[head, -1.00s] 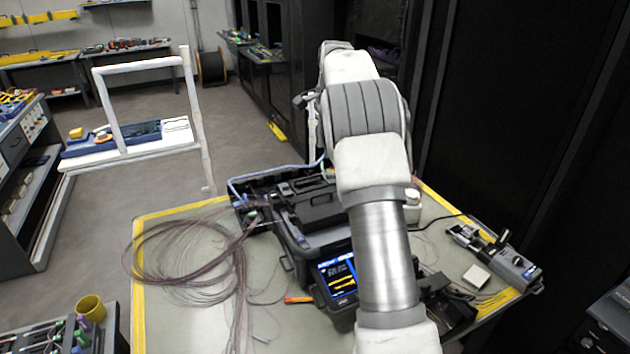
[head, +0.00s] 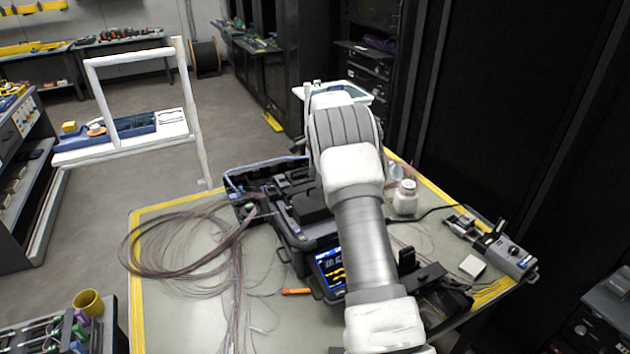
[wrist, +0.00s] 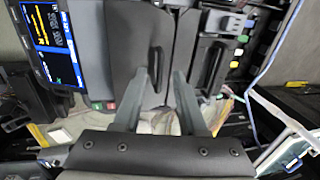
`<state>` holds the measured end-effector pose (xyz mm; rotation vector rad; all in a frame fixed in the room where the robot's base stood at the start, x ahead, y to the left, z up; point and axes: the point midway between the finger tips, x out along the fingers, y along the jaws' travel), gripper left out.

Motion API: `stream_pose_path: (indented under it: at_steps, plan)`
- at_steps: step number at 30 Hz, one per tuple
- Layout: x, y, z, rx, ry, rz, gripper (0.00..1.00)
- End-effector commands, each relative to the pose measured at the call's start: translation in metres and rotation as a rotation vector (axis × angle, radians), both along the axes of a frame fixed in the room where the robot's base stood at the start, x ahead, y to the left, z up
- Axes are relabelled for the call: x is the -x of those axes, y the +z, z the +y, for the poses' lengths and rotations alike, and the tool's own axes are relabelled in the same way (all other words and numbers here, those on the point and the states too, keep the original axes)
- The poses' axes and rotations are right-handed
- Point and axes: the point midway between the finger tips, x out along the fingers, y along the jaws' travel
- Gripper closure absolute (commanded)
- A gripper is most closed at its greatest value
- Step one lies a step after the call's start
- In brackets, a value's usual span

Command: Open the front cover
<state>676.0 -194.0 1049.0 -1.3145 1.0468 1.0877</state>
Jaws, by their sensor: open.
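The fusion splicer, a dark boxy device with a lit screen (head: 335,268), stands on the table, partly hidden behind my arm in the head view. Its screen also shows at the upper left of the wrist view (wrist: 50,40). Beside the screen in the wrist view is a smooth dark cover panel (wrist: 138,40). A second dark panel with a slot-like handle (wrist: 212,65) lies to its right. Both look down, but I cannot tell which is the front cover. My gripper (wrist: 164,72) is open and empty, its fingertips over the panels' lower part; contact is unclear. The head view hides it.
Loose fibre coils (head: 170,245) cover the table's left side. An orange tool (head: 296,291) lies in front of the splicer. A white-capped bottle (head: 405,198) stands right of my arm, with a small device (head: 512,258) farther right. Dark cabinets rise behind.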

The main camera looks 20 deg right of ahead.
Motion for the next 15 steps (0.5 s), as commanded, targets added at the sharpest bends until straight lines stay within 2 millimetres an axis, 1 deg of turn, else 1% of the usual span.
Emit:
stream_pose_path:
  at_steps: [1, 6, 15]
  plan:
    - [-0.001, -0.007, 0.0, -0.001, 0.0, 0.002, 0.59]
    - [-0.004, -0.021, 0.0, 0.0, 0.0, 0.0, 0.59]
    - [-0.005, -0.024, 0.0, 0.001, 0.0, -0.001, 0.59]
